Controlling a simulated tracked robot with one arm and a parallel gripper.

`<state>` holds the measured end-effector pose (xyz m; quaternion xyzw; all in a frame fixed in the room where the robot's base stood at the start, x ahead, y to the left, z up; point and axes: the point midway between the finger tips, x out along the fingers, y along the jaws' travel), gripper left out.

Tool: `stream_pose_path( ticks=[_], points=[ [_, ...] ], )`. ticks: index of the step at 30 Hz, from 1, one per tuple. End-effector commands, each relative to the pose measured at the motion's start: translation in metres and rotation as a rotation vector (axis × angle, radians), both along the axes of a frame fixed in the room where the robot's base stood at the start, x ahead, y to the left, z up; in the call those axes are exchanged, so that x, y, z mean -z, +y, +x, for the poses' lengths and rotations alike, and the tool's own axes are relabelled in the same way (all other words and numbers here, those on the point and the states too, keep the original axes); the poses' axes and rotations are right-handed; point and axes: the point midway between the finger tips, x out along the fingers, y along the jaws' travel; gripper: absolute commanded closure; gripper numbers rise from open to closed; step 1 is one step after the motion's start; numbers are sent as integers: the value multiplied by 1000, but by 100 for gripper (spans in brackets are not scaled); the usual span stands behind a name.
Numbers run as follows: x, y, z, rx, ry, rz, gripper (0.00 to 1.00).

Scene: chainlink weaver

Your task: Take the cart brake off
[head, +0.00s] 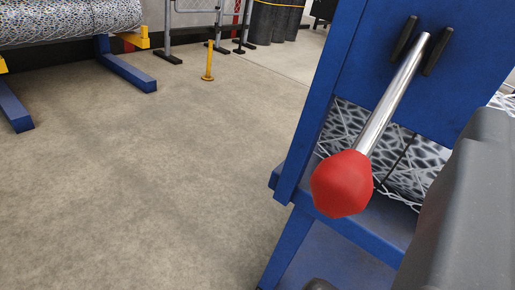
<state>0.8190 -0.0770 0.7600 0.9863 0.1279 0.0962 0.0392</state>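The brake lever shows in the head view as a shiny metal rod (393,96) with a faceted red knob (342,184) at its lower end. It slants down and left from a blue panel (365,55) of the cart. Two short black bars (421,45) flank the rod's upper end. A large dark grey part (468,205), perhaps of my gripper or arm, fills the lower right, close to the camera. No fingertips can be made out clearly, and nothing is seen touching the knob.
Rolled chainlink mesh (405,165) lies behind the lever in the blue frame. Another mesh roll (65,18) rests on a blue stand at the upper left. A yellow post (208,62) stands on the floor. Dark cylinders (275,22) stand at the back. The concrete floor (140,180) at left is clear.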

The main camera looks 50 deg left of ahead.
Motion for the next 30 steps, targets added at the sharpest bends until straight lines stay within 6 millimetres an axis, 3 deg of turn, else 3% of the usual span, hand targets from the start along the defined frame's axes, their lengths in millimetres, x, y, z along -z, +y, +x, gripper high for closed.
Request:
stream_pose_path(
  ticks=[1, 6, 10, 16, 23, 30],
  points=[
    [20, 2, -8, -21, -2, 35, 49],
    [66, 17, -39, -99, -45, 158, 49],
    [88, 26, -61, -139, -75, 239, 49],
    [101, 33, -79, -167, -106, 309, 49],
    [96, 40, -68, -173, -116, 317, 49],
    [79, 54, -31, -175, -119, 318, 49]
  ],
)
